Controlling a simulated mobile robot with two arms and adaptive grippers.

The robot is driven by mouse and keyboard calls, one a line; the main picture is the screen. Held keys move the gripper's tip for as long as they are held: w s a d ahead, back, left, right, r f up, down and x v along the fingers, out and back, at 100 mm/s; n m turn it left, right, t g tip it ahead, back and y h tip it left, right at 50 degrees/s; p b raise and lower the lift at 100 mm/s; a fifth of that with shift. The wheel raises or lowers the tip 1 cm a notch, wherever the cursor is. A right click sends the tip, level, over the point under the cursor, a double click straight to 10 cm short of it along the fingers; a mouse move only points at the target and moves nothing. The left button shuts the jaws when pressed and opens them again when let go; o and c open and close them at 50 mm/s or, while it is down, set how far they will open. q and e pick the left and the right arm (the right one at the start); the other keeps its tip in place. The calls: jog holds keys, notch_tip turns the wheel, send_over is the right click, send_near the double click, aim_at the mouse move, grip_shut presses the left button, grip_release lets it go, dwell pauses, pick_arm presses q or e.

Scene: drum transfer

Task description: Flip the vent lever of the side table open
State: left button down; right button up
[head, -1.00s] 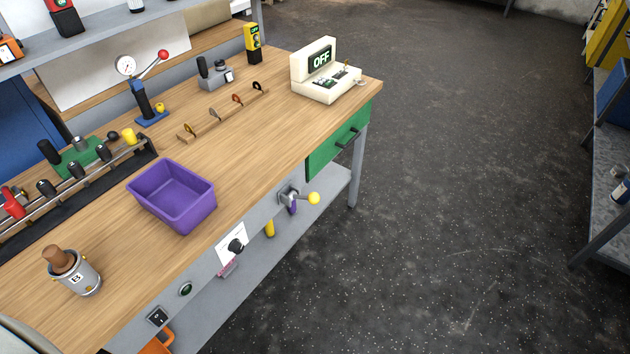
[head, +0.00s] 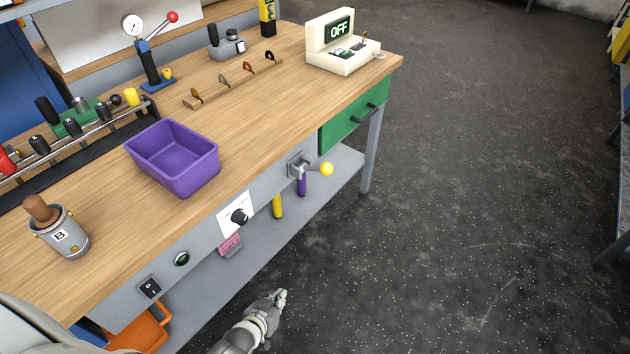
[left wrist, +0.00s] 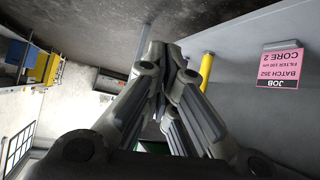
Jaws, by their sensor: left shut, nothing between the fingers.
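A lever with a yellow ball knob (head: 326,169) sticks out from a grey bracket (head: 299,167) on the front apron of the wooden workbench (head: 235,115). No label on it is readable, so I cannot tell whether it is the vent lever. The knob points outward to the right. My left gripper (head: 281,296) is low in front of the bench, below and apart from the lever. In the left wrist view its fingers (left wrist: 165,55) are shut and empty. My right gripper is not in view.
The apron also carries a black dial (head: 239,216), a green button (head: 182,259) and a rocker switch (head: 149,288). A pink job tag (head: 230,244) and a yellow cylinder (head: 277,206) are beneath. A purple bin (head: 172,157) stands on the bench. The floor at right is clear.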

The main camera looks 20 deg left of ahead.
pick_arm(q)
jog(key=w+r+t+b, duration=0.4)
jog(key=w+r, duration=0.2)
jog(key=w, duration=0.3)
jog(key=n+t+h+b, duration=0.1)
jog(key=n+t+b, duration=0.1)
jog(key=t+b, duration=0.45)
send_near(316, 168)
notch_tip(316, 168, down, 4)
jog(key=s+a, duration=0.1)
jog(key=s, duration=0.1)
notch_tip(316, 168, up, 10)
jog(key=t+h+b, duration=0.1)
jog(key=t+b, duration=0.1)
jog(key=b, duration=0.1)
jog(key=shift+s+t+h, duration=0.35)
jog(key=shift+s+h, duration=0.05)
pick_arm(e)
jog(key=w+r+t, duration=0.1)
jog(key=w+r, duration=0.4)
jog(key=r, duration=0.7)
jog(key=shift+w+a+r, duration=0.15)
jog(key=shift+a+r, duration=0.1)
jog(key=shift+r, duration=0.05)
